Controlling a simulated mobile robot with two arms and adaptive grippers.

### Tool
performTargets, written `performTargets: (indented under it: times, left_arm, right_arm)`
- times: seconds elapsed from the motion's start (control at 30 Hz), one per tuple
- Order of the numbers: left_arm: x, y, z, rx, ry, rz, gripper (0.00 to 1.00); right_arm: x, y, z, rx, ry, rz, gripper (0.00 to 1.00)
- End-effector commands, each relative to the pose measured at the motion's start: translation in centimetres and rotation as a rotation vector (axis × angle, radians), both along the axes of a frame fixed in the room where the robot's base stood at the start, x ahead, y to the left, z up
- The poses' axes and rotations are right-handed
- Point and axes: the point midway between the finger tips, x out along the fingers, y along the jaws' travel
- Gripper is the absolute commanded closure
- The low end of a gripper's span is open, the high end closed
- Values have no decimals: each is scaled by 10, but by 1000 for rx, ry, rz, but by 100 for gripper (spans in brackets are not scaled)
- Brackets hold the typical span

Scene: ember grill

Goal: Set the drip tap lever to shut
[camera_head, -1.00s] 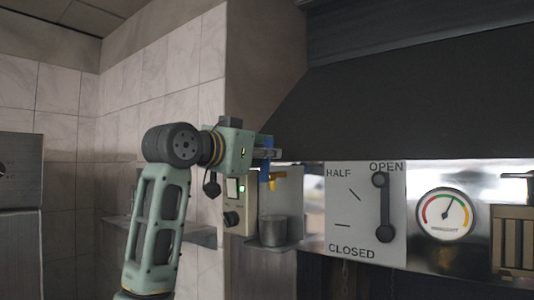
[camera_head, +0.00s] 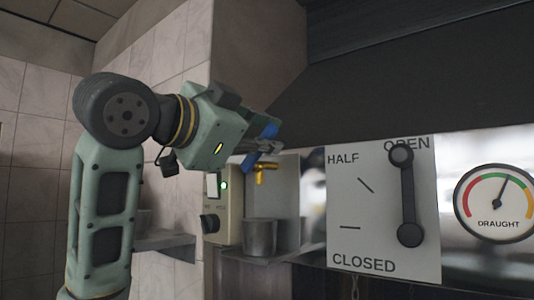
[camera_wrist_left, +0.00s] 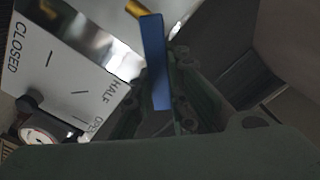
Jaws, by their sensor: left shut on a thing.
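The drip tap (camera_head: 264,168) is a small brass spout on a grey panel above a metal pot. Its lever is a blue bar (camera_head: 267,131), held between the fingers of my left gripper (camera_head: 268,149), which is shut on it. The bar looks tilted in the head view, its upper end leaning right; the fingers hide its middle. In the left wrist view the blue lever (camera_wrist_left: 154,60) runs from the brass tap (camera_wrist_left: 136,8) down between the fingers (camera_wrist_left: 165,115). I cannot read the tap's setting. My right gripper is not in view.
A metal pot (camera_head: 259,237) stands on a ledge under the tap. A control box (camera_head: 221,205) with a green light and a knob is left of it. A white damper plate (camera_head: 345,205) with a dark handle and a draught gauge (camera_head: 496,203) are on the right.

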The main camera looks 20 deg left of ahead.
Motion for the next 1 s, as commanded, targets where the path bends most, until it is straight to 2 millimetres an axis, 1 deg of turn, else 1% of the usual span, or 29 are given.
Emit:
performTargets:
  times: [0.03, 0.13, 0.3, 0.4, 0.7, 1.0]
  left_arm:
    - [-4, -1, -5, 45, -13, 4, 100]
    - [-9, -4, -8, 135, -44, 4, 100]
    - [-11, -9, -16, 287, -96, 4, 100]
    - [-12, -11, -20, 375, -129, 3, 100]
    - [-14, -15, -32, 598, -209, 2, 100]
    - [-14, -16, -40, 730, -258, 2, 100]
  right_arm:
    - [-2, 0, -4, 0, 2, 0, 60]
    - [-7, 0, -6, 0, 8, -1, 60]
    - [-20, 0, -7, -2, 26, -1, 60]
    - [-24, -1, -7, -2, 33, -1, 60]
    - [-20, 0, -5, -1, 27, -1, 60]
    - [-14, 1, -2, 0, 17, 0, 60]
